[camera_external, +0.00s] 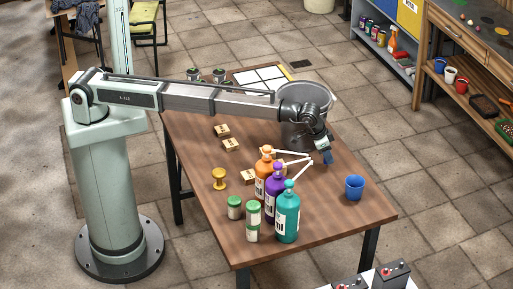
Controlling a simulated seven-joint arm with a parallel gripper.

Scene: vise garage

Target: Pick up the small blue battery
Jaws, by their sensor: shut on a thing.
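My gripper (323,146) is at the right end of the arm, over the right part of the wooden table (345,220). It points down and is shut on a small blue thing (328,158), which looks like the small blue battery. The blue thing hangs under the fingers and appears to be above the table top. The fingers are small in this view, and part of the blue thing is hidden by them.
Orange (261,178), purple (275,200) and teal (288,217) pump bottles stand left of and in front of my gripper. A blue cup (354,188) stands to the right. A grey bucket (298,130) is behind my gripper. Green-lidded jars (253,222) stand at the front left.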

